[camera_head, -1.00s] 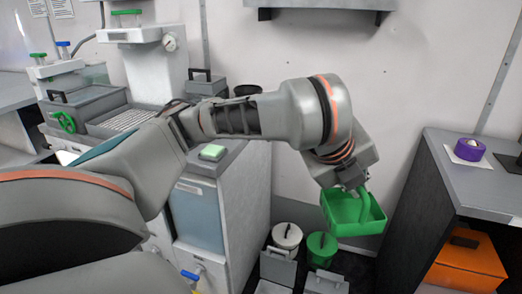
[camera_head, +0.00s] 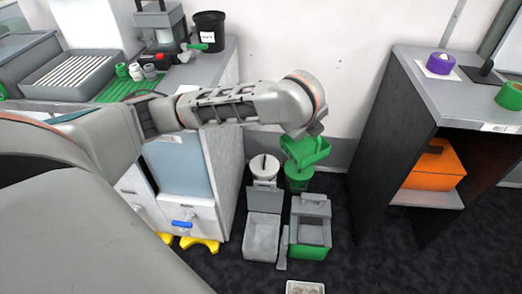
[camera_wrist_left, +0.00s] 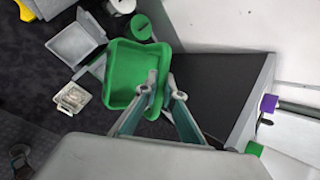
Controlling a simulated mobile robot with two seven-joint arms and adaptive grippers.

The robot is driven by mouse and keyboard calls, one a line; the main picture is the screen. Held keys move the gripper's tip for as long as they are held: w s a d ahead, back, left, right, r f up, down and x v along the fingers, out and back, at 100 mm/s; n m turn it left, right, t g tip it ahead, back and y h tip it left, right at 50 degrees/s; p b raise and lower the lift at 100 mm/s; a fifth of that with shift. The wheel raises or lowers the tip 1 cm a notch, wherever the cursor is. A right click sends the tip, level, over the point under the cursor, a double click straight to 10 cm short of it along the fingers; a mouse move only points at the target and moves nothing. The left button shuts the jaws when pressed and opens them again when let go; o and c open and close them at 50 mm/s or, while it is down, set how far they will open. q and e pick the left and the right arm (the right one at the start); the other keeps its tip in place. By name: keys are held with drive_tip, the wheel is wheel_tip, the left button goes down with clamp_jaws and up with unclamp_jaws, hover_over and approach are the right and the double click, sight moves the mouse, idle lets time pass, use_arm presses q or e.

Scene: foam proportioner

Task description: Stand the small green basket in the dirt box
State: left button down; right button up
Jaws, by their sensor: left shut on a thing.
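The small green basket (camera_head: 303,152) is in the grip of my left gripper (camera_head: 309,135), in the air above the floor containers. In the left wrist view the basket (camera_wrist_left: 124,76) is large and its open inside faces the camera. The left gripper's fingers (camera_wrist_left: 163,88) are closed on its rim. No box is clearly marked as the dirt box. Candidates on the floor are an open grey box (camera_head: 262,238), a green box with a grey top (camera_head: 309,236), and a small pale tray with speckled contents (camera_head: 305,287). The right gripper is not in view.
A round white-lidded bin (camera_head: 264,167) and a green bin (camera_head: 298,180) stand against the wall. A white cabinet (camera_head: 180,190) is left of the boxes. A dark shelf unit (camera_head: 395,130) with an orange box (camera_head: 436,168) is at right. Dark floor between is clear.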

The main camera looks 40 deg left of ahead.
use_arm(q)
drive_tip(key=s+a+f+n, duration=0.15)
drive_tip(key=a+f, duration=0.25)
drive_tip(key=f, duration=0.5)
drive_tip(key=s+a+f+y, duration=0.1)
drive_tip(key=s+a+f, duration=0.15)
drive_tip(key=f, duration=0.75)
drive_tip(key=s+a+f, duration=0.1)
drive_tip(key=a+f, duration=0.3)
drive_tip(key=f, duration=0.5)
wheel_tip(320, 180, down, 29)
drive_tip(key=b, duration=1.3)
drive_tip(key=shift+s, duration=0.15)
drive_tip(key=c, duration=2.3)
unclamp_jaws()
drive_tip(key=shift+a+f, duration=0.1)
drive_tip(key=shift+o, duration=0.7)
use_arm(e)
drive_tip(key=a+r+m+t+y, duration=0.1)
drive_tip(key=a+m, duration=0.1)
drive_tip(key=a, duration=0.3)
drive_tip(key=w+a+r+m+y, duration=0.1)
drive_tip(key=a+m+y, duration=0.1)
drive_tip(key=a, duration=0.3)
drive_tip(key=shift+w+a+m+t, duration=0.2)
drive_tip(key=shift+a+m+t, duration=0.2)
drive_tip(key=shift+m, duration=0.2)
